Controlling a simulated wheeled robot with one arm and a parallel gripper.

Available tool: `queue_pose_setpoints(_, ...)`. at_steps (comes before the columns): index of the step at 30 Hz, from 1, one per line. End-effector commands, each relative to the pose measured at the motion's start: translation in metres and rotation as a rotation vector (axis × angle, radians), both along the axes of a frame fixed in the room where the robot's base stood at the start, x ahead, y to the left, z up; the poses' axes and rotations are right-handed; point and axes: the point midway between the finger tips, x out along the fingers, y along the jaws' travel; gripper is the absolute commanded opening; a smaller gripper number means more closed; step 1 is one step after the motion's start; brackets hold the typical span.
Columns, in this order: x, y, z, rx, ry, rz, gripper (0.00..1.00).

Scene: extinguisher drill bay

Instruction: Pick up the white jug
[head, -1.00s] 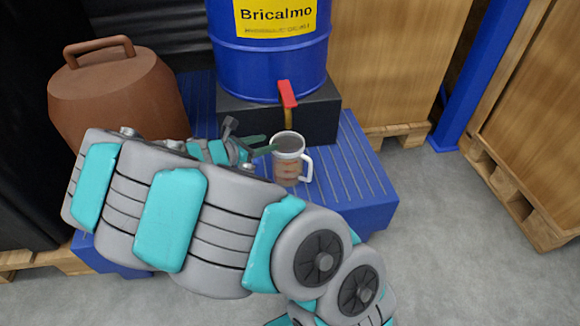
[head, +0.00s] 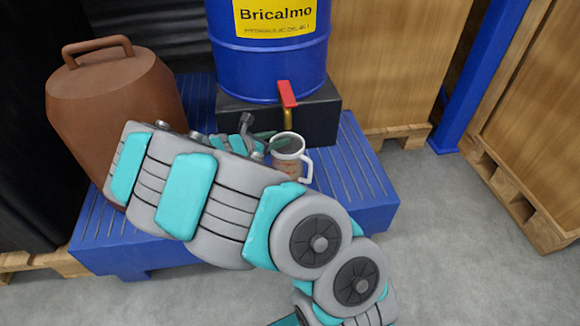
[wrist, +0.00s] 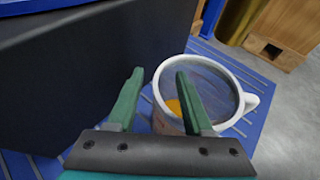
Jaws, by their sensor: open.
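The white jug (head: 293,162) stands on the blue slatted platform, in front of the black block under the drum. Its handle points right, and my arm hides its lower part in the head view. In the wrist view the jug (wrist: 225,88) is right of centre, with its round open mouth and white rim showing. My gripper (wrist: 160,74) is open and empty; its right finger overlaps the jug's mouth and its left finger is outside, left of the rim. I cannot tell whether the right finger is inside the jug or above it. In the head view my gripper (head: 273,141) is at the jug's left.
A blue drum (head: 270,60) with a red-handled tap (head: 287,95) rests on the black block (head: 318,122) behind the jug. A brown canister (head: 115,105) stands left on the blue platform (head: 365,190). Wooden crates and a blue post (head: 478,75) are at right. Grey floor is clear at front right.

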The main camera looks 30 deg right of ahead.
Motion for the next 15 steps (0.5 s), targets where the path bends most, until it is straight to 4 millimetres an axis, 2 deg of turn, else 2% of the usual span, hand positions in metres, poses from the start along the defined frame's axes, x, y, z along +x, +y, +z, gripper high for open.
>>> queue_pose_setpoints(6,0.0002,-0.0007,0.0,0.0,-0.001,0.0,0.51)
queue_pose_setpoints(15,0.0002,-0.0004,0.0001,0.0,-0.001,0.0,0.18)
